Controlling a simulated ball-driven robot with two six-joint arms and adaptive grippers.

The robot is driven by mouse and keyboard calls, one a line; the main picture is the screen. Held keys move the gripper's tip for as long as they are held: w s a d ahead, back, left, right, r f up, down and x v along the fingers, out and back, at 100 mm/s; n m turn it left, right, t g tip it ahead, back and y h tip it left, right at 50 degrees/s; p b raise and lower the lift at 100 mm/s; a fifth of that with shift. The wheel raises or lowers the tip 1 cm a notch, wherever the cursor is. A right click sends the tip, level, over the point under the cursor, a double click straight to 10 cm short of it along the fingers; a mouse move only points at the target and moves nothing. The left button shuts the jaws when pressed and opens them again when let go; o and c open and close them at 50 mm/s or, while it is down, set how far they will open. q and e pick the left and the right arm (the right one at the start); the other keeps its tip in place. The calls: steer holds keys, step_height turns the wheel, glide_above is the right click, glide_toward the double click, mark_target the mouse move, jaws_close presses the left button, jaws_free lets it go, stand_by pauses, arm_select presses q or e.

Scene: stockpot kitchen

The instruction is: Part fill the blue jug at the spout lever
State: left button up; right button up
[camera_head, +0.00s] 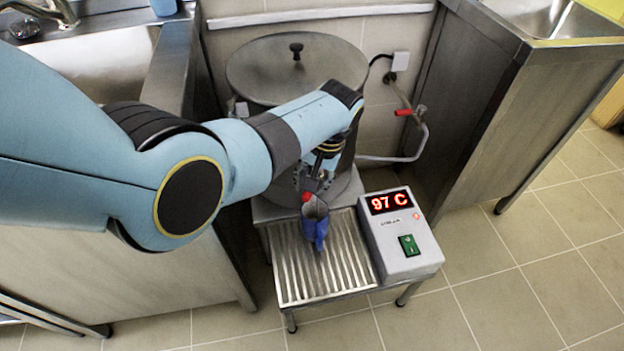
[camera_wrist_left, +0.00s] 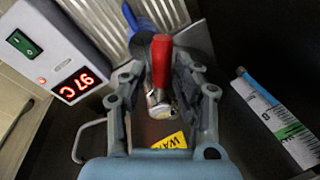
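The blue jug (camera_head: 316,228) stands on the ribbed metal tray (camera_head: 300,283) in front of the stockpot (camera_head: 285,62). Part of the jug (camera_wrist_left: 140,22) shows beyond the lever in the left wrist view. The red spout lever (camera_wrist_left: 161,60) sticks up above the spout; its red end (camera_head: 306,197) shows just above the jug in the head view. My left gripper (camera_head: 316,180) is at the spout. In the wrist view its fingers (camera_wrist_left: 160,76) stand apart on both sides of the lever, with gaps. The spout's outlet is hidden. My right gripper is not in view.
A grey control box (camera_head: 407,250) reading 97 C stands right of the tray. A pipe with a red-handled valve (camera_head: 403,112) is on the wall behind. Steel counters flank the pot on both sides. The tiled floor at the front right is clear.

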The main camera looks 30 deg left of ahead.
arm_select(q)
steer(key=shift+o, duration=0.7)
step_height(320, 180, up, 12)
steer(key=d, duration=0.2)
steer(key=shift+w+d, duration=0.15)
steer(key=shift+w, duration=0.05)
steer(key=shift+f, duration=0.15)
stand_by(1.8)
